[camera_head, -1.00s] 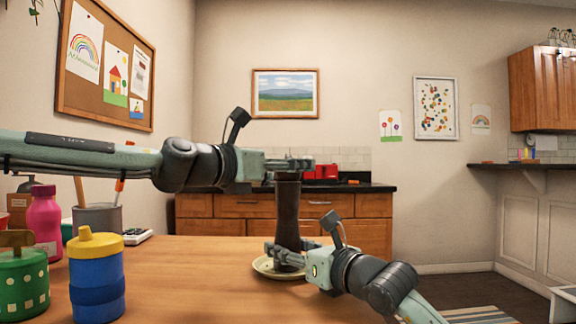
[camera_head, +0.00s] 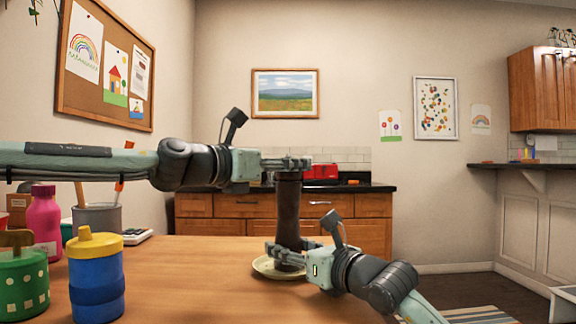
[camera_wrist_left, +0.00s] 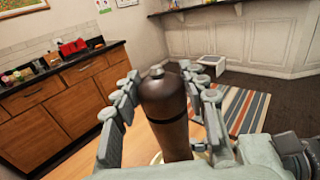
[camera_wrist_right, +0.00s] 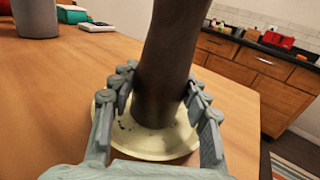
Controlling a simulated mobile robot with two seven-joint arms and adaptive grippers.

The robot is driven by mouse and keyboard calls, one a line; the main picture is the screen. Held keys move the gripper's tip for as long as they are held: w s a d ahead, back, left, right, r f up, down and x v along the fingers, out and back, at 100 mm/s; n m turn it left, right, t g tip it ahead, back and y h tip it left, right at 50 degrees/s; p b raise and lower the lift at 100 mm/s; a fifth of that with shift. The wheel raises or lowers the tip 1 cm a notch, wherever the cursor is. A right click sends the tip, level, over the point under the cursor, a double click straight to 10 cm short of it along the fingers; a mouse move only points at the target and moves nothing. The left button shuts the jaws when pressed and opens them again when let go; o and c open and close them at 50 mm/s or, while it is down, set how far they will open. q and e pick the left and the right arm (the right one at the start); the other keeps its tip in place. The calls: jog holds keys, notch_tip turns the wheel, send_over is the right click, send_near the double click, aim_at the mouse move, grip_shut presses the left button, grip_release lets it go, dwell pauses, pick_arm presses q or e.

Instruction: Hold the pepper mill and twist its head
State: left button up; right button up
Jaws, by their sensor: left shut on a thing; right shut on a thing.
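The pepper mill (camera_head: 288,208) is dark brown and stands upright over a pale yellow plate (camera_head: 262,267) on the wooden table. My left gripper (camera_head: 290,164) is shut on the mill's head from the left. In the left wrist view the head (camera_wrist_left: 163,97), with a small metal knob on top, sits between the fingers. My right gripper (camera_head: 284,252) is shut on the mill's lower body from the right. In the right wrist view the fingers flank the lower body (camera_wrist_right: 166,75), and dark specks lie on the plate (camera_wrist_right: 150,146) near its base.
On the left of the table (camera_head: 185,285) stand a blue and yellow cup (camera_head: 97,280), a green dotted canister (camera_head: 22,285), a pink bottle (camera_head: 44,220) and a grey utensil pot (camera_head: 98,218). The table's middle front is clear. A counter with drawers (camera_head: 238,205) stands behind.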

pick_arm(q)
jog(key=m+g+h, duration=0.3)
jog(key=g, duration=0.1)
pick_arm(e)
jog(key=shift+s+a, duration=0.1)
jog(key=shift+a, duration=0.05)
pick_arm(q)
jog(key=shift+m+g+h, duration=0.8)
jog(key=shift+m+g, duration=1)
jog(key=shift+g, duration=0.6)
jog(key=shift+a+g, duration=0.1)
jog(key=shift+g, duration=0.2)
jog(key=o, duration=1.2)
notch_tip(320, 180, up, 10)
jog(key=shift+r, duration=0.1)
pick_arm(e)
jog(key=o, duration=1.3)
